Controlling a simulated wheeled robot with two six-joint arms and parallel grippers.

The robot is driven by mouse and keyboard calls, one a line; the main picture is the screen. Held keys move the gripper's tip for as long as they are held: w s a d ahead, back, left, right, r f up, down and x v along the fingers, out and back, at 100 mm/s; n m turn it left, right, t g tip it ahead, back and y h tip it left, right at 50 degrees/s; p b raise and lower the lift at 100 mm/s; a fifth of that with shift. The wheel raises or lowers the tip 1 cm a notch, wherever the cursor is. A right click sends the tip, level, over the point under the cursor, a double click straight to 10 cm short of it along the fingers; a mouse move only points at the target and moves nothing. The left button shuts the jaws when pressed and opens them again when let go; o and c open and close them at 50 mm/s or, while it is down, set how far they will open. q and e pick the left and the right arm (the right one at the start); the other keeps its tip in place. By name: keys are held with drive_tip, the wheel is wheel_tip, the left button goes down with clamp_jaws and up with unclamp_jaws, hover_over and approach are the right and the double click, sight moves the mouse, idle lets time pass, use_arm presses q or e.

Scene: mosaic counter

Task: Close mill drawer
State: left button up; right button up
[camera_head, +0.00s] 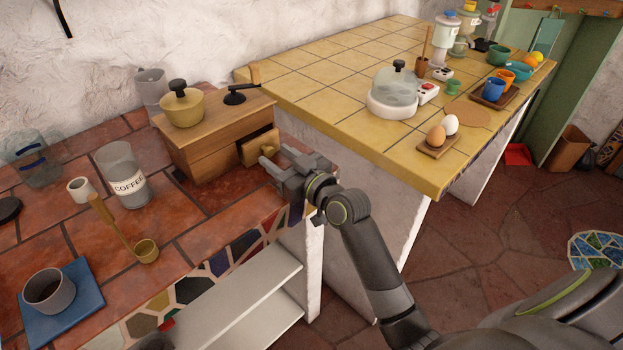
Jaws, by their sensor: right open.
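The wooden coffee mill (200,148) stands on the red tiled counter against the wall, with a yellow bowl-shaped hopper (183,108) and a crank (240,95) on top. Its small drawer (258,148) sticks out of the front face, with a knob towards my right gripper. My right gripper (275,166) is open, its fingertips right at the drawer's knob. I cannot tell whether they touch it. My right arm comes in from the lower right. My left gripper is not in view.
A glass coffee jar (123,175), a small white cup (80,189), a scoop (146,250) and a mug (49,291) on a blue mat (85,301) stand to the left. A yellow tiled counter (310,85) holding eggs (436,136) and a glass dome (395,90) rises at right.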

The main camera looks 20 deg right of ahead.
drive_tip(key=b+v, duration=0.1)
drive_tip(key=v, duration=1.5)
drive_tip(key=shift+s, duration=0.1)
drive_tip(key=shift+r, duration=0.2)
drive_tip(key=c, duration=0.4)
drive_tip(key=r+m+p, duration=0.1)
drive_tip(key=m+p, duration=0.1)
drive_tip(key=w+r+m+g+p, duration=0.1)
drive_tip(key=m+p, duration=0.1)
drive_tip(key=p, duration=0.1)
drive_tip(key=r+m+p, duration=0.1)
drive_tip(key=m+p, duration=0.1)
drive_tip(key=p, duration=0.1)
drive_tip(key=shift+w+d+m+h, duration=0.15)
drive_tip(key=shift+w+m+h, duration=0.15)
drive_tip(key=shift+h, duration=0.1)
clamp_jaws()
drive_tip(key=w+a+m+g+p, duration=0.1)
drive_tip(key=w+a+m+p, duration=0.1)
drive_tip(key=w+m+p, duration=0.1)
drive_tip(key=w+a+f+m+g+p, duration=0.1)
drive_tip(key=w+m+p, duration=0.3)
drive_tip(key=w+p, duration=0.2)
drive_tip(key=w+a+f+m+g+p, duration=0.1)
drive_tip(key=w+a+m+p, duration=0.1)
drive_tip(key=w+m+p, duration=0.2)
drive_tip(key=shift+w+a+f, duration=0.15)
drive_tip(key=shift+w+a, duration=0.05)
drive_tip(key=shift+a, duration=0.1)
